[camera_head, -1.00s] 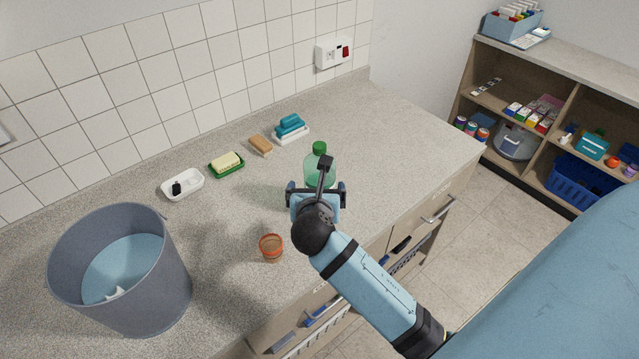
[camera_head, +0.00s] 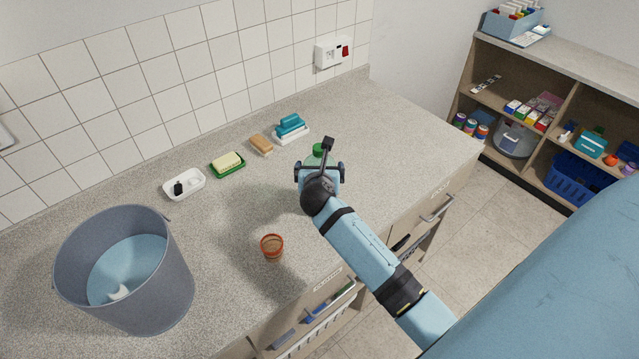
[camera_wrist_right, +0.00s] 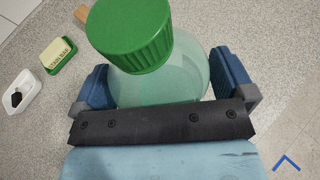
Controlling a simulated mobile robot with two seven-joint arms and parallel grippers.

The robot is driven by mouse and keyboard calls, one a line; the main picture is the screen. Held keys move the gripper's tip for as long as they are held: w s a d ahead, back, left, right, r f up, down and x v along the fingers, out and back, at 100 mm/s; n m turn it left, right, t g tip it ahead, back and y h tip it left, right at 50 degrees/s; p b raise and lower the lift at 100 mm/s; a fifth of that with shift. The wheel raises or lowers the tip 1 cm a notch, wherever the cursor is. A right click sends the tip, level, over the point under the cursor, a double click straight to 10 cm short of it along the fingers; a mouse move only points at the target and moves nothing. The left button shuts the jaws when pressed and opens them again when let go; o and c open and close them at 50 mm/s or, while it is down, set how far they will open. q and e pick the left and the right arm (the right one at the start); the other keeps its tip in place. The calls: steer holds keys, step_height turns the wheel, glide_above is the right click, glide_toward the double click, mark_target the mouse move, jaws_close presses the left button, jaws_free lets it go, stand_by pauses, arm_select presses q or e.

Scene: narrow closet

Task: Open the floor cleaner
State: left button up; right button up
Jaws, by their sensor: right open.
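The floor cleaner is a clear green bottle (camera_wrist_right: 165,80) with a green screw cap (camera_wrist_right: 130,30). It stands on the counter, and its cap is on. In the head view the cap (camera_head: 319,150) shows just beyond my right gripper, and most of the bottle is hidden behind the hand. My right gripper (camera_wrist_right: 165,85) is open, with one blue finger on each side of the bottle's body below the cap. I cannot tell whether the fingers touch it. In the head view the right gripper (camera_head: 320,168) is over the counter's right half. My left gripper is not in view.
A grey bucket (camera_head: 170,285) stands at the counter's left, with an orange cup (camera_head: 272,247) between it and my arm. A white dish (camera_head: 184,184), a soap on a green tray (camera_head: 228,165), a tan sponge (camera_head: 261,145) and a teal brush (camera_head: 291,127) line the wall side.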

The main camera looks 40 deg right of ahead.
steer(key=shift+s+a, duration=0.1)
steer(key=c, duration=1.6)
steer(key=shift+o, duration=0.2)
steer(key=shift+r, duration=0.1)
steer(key=shift+r, duration=0.15)
